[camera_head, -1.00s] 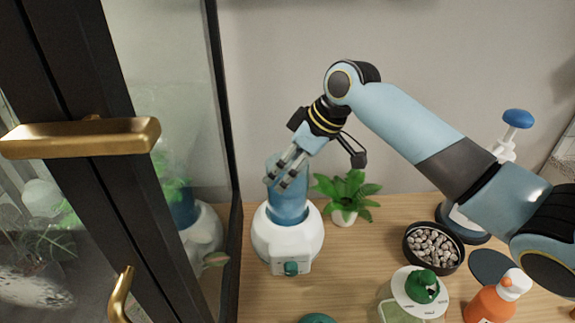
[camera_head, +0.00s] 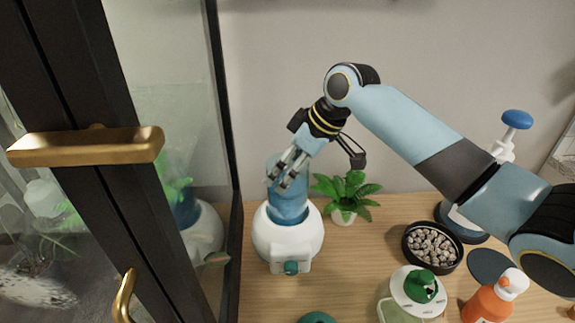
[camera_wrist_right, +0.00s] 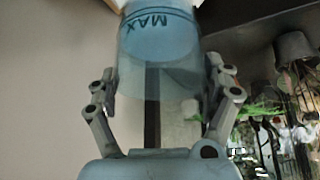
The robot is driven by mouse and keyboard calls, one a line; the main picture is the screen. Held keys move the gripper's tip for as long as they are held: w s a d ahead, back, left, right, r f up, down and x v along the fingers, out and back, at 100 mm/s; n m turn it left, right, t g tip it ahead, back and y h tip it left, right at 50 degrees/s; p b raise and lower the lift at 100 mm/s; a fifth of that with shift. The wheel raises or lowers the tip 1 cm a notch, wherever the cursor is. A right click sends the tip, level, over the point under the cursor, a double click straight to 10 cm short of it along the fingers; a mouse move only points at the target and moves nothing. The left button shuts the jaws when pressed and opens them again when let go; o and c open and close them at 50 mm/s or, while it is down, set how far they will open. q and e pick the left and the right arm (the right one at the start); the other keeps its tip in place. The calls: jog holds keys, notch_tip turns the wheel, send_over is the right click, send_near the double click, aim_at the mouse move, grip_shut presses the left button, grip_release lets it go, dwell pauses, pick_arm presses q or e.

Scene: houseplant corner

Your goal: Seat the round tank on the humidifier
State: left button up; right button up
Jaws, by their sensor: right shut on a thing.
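The round tank (camera_head: 289,208) is a clear blue cylinder standing upright in the top of the white humidifier (camera_head: 270,240), which has a teal knob on its front. The tank's lower end is inside the ring of the base; I cannot tell whether it is fully down. My right gripper (camera_head: 283,176) is shut on the tank's upper part from the right and above. In the right wrist view the tank (camera_wrist_right: 158,50), marked MAX, sits between the two fingers (camera_wrist_right: 160,90). My left gripper is not in view.
A small potted plant (camera_head: 346,194) stands close to the right of the humidifier. A black bowl of pebbles (camera_head: 432,246), a green-capped container (camera_head: 420,288) and an orange bottle (camera_head: 490,303) stand further right. A glass cabinet door with a brass handle (camera_head: 88,147) is at left.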

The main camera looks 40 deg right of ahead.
jog(key=shift+r+p, duration=0.15)
jog(key=shift+p, duration=0.25)
jog(key=shift+f+b, duration=0.3)
jog(key=shift+f, duration=0.3)
dwell(0.5)
jog(key=o, duration=1.5)
jog(key=shift+f, duration=0.1)
jog(key=shift+p+v, duration=4.75)
jog(key=shift+v, duration=0.8)
jog(key=shift+s, duration=0.1)
